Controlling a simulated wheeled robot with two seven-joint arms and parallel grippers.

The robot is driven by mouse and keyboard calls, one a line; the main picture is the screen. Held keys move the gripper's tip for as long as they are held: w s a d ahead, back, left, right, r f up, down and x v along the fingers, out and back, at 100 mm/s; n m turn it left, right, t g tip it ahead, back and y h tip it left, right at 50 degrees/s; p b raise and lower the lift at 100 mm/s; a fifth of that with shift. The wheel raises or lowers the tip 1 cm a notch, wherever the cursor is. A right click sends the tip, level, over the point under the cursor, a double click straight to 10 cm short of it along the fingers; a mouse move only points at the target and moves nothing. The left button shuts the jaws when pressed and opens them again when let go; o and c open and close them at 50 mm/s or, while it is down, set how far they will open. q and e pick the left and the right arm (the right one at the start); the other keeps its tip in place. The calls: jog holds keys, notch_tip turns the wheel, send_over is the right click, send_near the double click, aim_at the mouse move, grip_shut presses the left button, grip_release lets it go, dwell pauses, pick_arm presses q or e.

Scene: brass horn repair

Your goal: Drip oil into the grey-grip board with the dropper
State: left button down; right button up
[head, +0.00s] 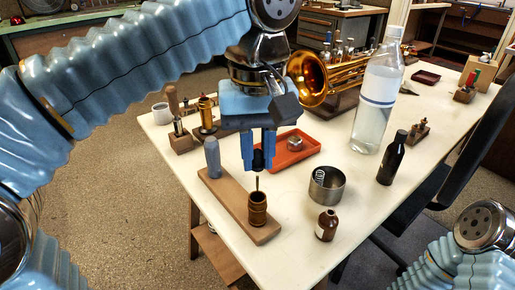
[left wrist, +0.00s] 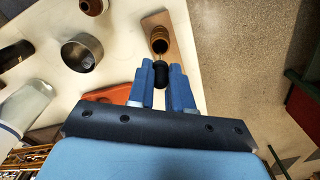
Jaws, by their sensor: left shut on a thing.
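The grey-grip board (head: 233,205) is a wooden board with an upright grey grip (head: 213,158) at its far end and a small wooden barrel-shaped cup (head: 258,212) at its near end. My left gripper (head: 259,160) is shut on the dropper (head: 257,164) by its black bulb. The dropper points down, its thin tip just above or at the cup's mouth; I cannot tell if it is inside. In the left wrist view the black bulb (left wrist: 160,77) sits between the fingers, beside the cup (left wrist: 160,45) in the picture. My right gripper is not in view.
A brown bottle (head: 326,225), a metal bowl (head: 327,186) with a coil inside, a dark bottle (head: 390,162) and a tall clear bottle (head: 376,105) stand right of the board. A red tray (head: 308,150) and brass horn (head: 312,80) lie behind. The table's front corner is clear.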

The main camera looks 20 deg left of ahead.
pick_arm(q)
jog(key=shift+f, duration=0.25)
jog(key=shift+f+b, duration=0.9)
jog(key=shift+f, duration=0.1)
dwell(2.1)
notch_tip(320, 180, up, 3)
jog(key=p, duration=0.2)
jog(key=shift+p, duration=0.4)
jog(key=shift+r+p, duration=0.75)
jog(key=shift+r, duration=0.35)
